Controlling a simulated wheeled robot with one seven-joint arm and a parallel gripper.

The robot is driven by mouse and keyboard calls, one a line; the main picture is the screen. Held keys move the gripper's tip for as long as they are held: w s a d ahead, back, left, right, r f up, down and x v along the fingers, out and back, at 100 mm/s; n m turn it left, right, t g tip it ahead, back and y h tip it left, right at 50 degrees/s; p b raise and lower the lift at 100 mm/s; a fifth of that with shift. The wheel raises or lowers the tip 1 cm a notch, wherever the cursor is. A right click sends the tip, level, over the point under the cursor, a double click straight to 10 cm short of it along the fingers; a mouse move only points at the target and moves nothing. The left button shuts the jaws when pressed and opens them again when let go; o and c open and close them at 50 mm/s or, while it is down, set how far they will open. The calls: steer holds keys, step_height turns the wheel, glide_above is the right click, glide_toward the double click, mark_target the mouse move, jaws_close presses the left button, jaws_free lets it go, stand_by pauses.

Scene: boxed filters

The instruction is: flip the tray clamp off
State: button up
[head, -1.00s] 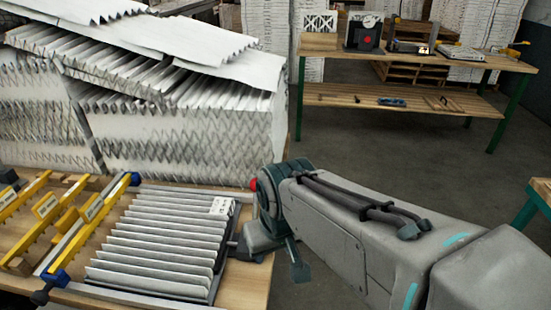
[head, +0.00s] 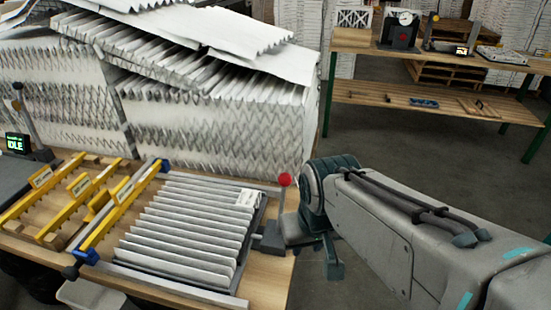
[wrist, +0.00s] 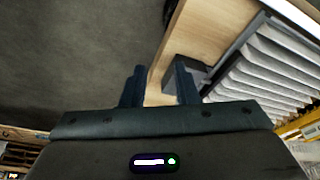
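The tray (head: 178,292) is a grey metal frame holding a white pleated filter (head: 190,230) on the table at the lower left. At its right side sits a dark block (head: 270,238), with a red ball knob (head: 285,180) standing above it, apparently the clamp and its lever. The block also shows in the wrist view (wrist: 188,70). My gripper (head: 318,258) is just right of the block, over the table's edge. In the wrist view its two fingers (wrist: 160,88) are apart with nothing held between them. The knob is not visible in the wrist view.
Yellow slotted bars (head: 75,205) lie left of the tray. A large stack of pleated filters (head: 215,120) rises behind it. Open floor (head: 400,150) separates this table from a back bench (head: 440,100).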

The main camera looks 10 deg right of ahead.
steer(key=shift+d+f, duration=0.1)
steer(key=shift+f, duration=0.1)
jaws_close()
steer(key=w+d+m+t+y+b, duration=0.4)
steer(key=w+d+m+t+y, duration=0.2)
steer(key=w+d+m+y, duration=0.6)
steer(key=d+m+y, duration=0.1)
steer(key=d+m, duration=0.1)
steer(key=shift+d+m+y, duration=0.4)
steer(key=shift+w, duration=0.1)
